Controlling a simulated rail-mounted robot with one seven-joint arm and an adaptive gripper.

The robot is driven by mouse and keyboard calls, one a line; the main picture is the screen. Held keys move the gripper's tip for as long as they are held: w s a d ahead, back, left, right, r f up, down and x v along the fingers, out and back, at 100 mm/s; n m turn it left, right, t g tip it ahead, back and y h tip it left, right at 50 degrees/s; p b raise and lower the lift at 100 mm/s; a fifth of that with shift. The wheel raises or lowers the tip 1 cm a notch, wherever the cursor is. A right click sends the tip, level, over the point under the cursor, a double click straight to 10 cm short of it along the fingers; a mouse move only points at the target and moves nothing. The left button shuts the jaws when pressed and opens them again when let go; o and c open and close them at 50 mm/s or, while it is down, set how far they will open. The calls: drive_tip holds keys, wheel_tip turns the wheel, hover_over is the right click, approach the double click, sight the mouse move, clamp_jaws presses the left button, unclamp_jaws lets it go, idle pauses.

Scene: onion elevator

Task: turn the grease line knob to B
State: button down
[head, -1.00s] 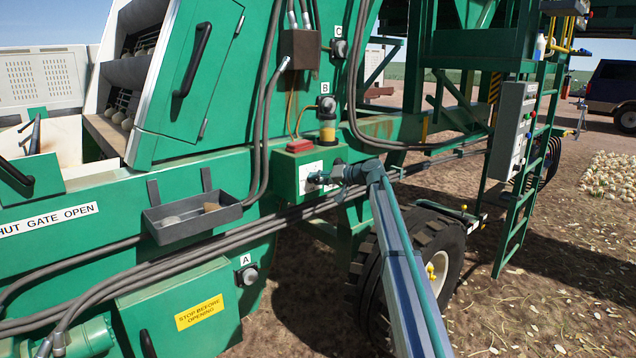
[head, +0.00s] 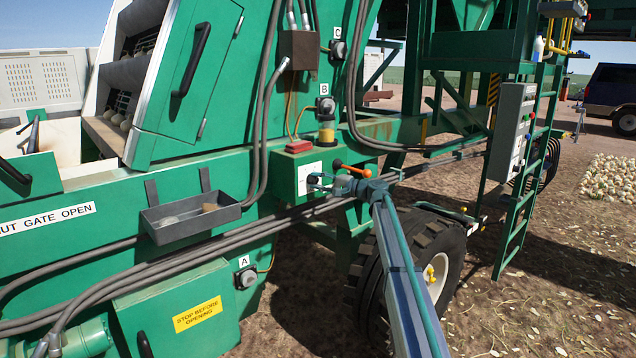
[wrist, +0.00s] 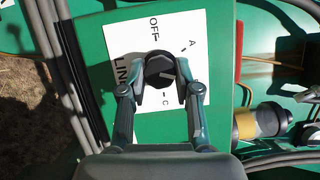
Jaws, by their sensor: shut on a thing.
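The grease line knob (wrist: 158,72) is dark and round, on a white label plate (wrist: 124,40) in the wrist view. The plate reads OFF, A and C around the knob, with part of LINE at the left. I cannot see a B; a finger covers part of the plate. My gripper (wrist: 160,88) is shut on the knob, one finger on each side. A pale mark shows on the knob, but where it points is unclear. In the head view my gripper (head: 322,182) is at the plate (head: 308,172) on the green box (head: 284,180).
An orange-handled lever (head: 352,170) stands close beside my gripper. Fittings labelled A (head: 246,277), B (head: 326,104) and C (head: 338,48) sit on the green machine. A grey tray (head: 192,218) and hoses (head: 150,262) lie to the left. A wheel (head: 430,262) is below right.

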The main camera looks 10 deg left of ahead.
drive_tip(key=shift+m+y, duration=0.3)
drive_tip(key=shift+m, duration=0.4)
drive_tip(key=c, duration=0.8)
unclamp_jaws()
drive_tip(key=v, duration=1.2)
drive_tip(key=shift+f, duration=0.15)
